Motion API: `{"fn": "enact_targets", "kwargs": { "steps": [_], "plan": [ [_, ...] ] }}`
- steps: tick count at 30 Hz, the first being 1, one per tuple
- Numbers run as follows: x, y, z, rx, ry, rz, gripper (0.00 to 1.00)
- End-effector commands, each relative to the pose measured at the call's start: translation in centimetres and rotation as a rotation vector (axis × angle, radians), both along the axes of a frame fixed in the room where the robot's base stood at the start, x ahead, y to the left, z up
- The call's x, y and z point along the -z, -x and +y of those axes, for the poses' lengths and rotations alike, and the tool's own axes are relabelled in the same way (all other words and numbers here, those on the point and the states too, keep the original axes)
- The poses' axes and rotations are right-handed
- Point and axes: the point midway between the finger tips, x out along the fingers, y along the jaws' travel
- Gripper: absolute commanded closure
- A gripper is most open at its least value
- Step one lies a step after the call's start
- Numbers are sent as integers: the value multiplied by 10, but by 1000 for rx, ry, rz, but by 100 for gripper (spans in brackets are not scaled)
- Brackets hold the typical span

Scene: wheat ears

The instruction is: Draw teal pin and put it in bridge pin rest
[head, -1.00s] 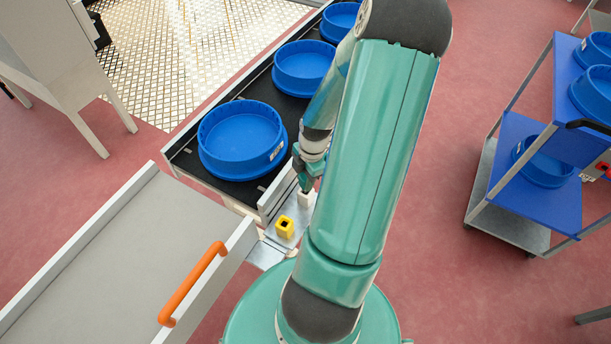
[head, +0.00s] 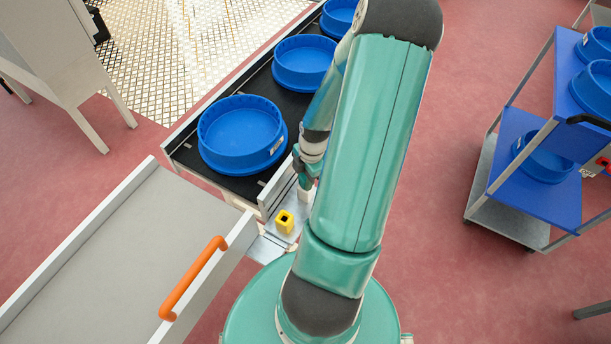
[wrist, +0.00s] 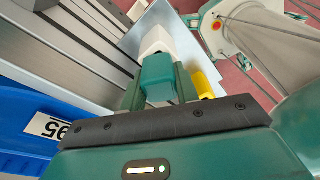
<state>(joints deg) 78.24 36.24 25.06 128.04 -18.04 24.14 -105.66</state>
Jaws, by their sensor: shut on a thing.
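The teal pin (wrist: 158,78) shows as a teal block between my gripper's fingers in the wrist view. My gripper (wrist: 157,90) is shut on it. A white block (wrist: 154,40) is right beyond the pin; whether the pin sits in it or just above it I cannot tell. In the head view my gripper (head: 306,184) is low over the white block (head: 305,195), and the pin is hidden. A yellow block (head: 284,222) with a dark hole on top stands beside it, also partly seen in the wrist view (wrist: 203,84). Which block is the bridge pin rest is not clear.
A dark conveyor (head: 210,175) with several blue round tubs (head: 242,135) runs just left of my gripper. An open grey drawer (head: 110,245) with an orange handle (head: 192,278) is at lower left. A blue-shelved cart (head: 545,195) stands at right.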

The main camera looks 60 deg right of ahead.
Motion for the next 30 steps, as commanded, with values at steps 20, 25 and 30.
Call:
{"fn": "enact_targets", "kwargs": {
  "steps": [20,25,30],
  "plan": [
    [6,0,0,1,0,-1,44],
    [-6,1,-3,2,3,-2,44],
    [-37,3,-8,4,6,-2,44]
  ]
}}
